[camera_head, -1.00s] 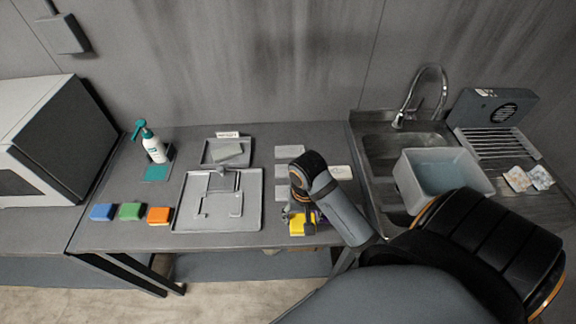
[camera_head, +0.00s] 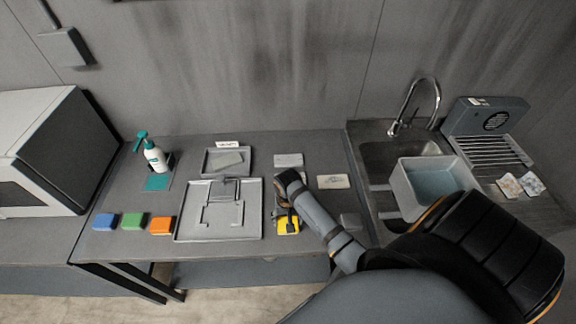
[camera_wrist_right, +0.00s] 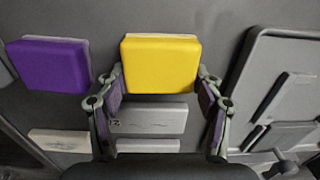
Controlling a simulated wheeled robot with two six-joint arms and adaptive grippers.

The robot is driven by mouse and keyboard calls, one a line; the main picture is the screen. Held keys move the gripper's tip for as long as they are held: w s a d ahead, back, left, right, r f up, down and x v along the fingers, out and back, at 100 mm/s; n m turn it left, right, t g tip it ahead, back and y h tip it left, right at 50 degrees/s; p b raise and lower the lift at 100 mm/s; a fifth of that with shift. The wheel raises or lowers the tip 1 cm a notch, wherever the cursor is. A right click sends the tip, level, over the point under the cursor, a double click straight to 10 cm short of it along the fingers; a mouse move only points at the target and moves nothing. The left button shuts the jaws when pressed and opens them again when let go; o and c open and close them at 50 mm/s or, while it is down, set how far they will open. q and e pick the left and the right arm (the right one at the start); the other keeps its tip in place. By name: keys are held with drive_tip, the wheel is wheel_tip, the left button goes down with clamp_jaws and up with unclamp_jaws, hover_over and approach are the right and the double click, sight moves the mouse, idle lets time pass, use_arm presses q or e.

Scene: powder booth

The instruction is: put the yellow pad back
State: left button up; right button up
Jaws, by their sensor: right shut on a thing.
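The yellow pad (camera_head: 289,226) is at the front of the table, just right of the large grey tray (camera_head: 251,228). My right gripper (camera_head: 287,213) is shut on it from above. In the right wrist view the yellow pad (camera_wrist_right: 160,64) sits between the two fingers of my right gripper (camera_wrist_right: 160,88), its pale backing on the far side. I cannot tell whether it touches the table. A purple pad (camera_wrist_right: 48,66) lies to its left in that view, apart from the fingers; my arm hides it in the head view. My left gripper is not in view.
Blue (camera_head: 105,221), green (camera_head: 133,220) and orange (camera_head: 161,225) pads lie in a row at the left front. A spray bottle (camera_head: 156,158) stands behind them. A basin (camera_head: 405,190) of bluish liquid sits by the sink at right. Pale plates (camera_head: 333,181) lie behind my gripper.

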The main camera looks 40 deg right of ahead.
drive_tip(key=o, duration=1.2)
drive_tip(key=shift+f, duration=0.1)
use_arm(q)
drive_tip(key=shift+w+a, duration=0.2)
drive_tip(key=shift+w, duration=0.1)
use_arm(e)
drive_tip(key=shift+o, duration=0.2)
wheel_tip(320, 180, up, 10)
drive_tip(key=b, duration=0.2)
drive_tip(key=shift+f+b, duration=0.1)
drive_tip(key=shift+b, duration=0.2)
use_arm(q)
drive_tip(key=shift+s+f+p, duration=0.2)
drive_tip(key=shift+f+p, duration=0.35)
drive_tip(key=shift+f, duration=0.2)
use_arm(e)
wheel_tip(320, 180, up, 2)
drive_tip(key=shift+r, duration=0.2)
